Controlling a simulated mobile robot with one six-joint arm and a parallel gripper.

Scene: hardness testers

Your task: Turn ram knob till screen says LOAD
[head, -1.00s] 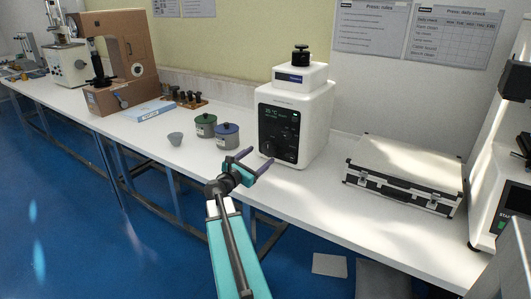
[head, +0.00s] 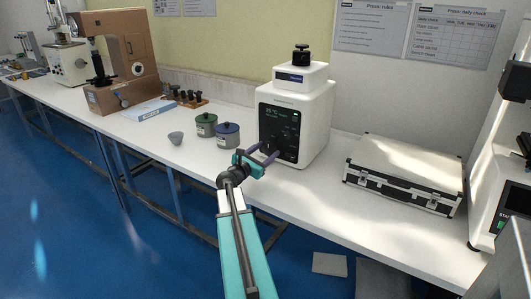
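The white press (head: 314,115) stands on the bench with a dark front panel. Its small screen (head: 273,113) shows small green text; I cannot make out the word LOAD. A dark round knob (head: 268,147) sits low on the panel, partly hidden by my gripper. A black knob (head: 301,54) tops the press. My gripper (head: 265,151) has its two purple fingers spread apart in front of the lower panel, one on each side of the dark knob. I cannot tell whether they touch it.
The bench front (head: 310,205) is clear.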

